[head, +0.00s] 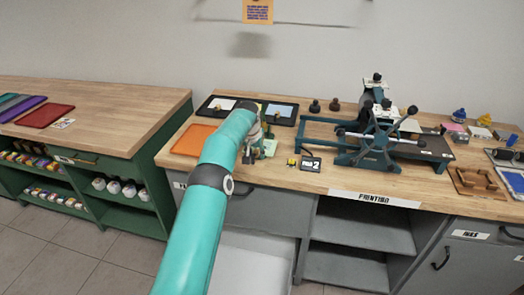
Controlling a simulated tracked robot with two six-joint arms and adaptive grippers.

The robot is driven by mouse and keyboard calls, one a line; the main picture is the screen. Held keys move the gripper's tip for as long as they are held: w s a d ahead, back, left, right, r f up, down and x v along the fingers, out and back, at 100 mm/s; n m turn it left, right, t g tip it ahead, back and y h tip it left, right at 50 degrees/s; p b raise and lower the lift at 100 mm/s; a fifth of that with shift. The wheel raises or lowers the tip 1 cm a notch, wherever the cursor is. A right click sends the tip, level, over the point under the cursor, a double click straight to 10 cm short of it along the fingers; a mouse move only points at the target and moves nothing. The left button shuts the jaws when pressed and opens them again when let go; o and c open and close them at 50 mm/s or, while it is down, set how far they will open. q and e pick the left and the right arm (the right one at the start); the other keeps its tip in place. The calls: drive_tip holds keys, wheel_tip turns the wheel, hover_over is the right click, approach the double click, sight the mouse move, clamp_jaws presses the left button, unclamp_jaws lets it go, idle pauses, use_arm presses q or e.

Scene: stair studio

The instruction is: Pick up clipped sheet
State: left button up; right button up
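An orange sheet (257,11) with dark print shows at the top edge of the head view, in front of the wall, beside a thin dark line. Its upper part is cut off, and no clip can be made out. My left arm reaches in from below, and its gripper (265,145) is over the wooden counter, well below the orange sheet and apart from it. The gripper is small and partly hidden by my arm, so I cannot tell if its fingers are open or shut. My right gripper is not in view.
The counter (300,180) carries a dark tray (282,112), an orange sheet or mat (195,139) and a teal press (375,150) with a wheel. Small blocks and a wooden piece (478,182) lie at the right. A green cabinet (150,165) stands left.

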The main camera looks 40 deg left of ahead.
use_arm(q)
drive_tip(key=c, duration=0.5)
drive_tip(key=shift+r, duration=0.15)
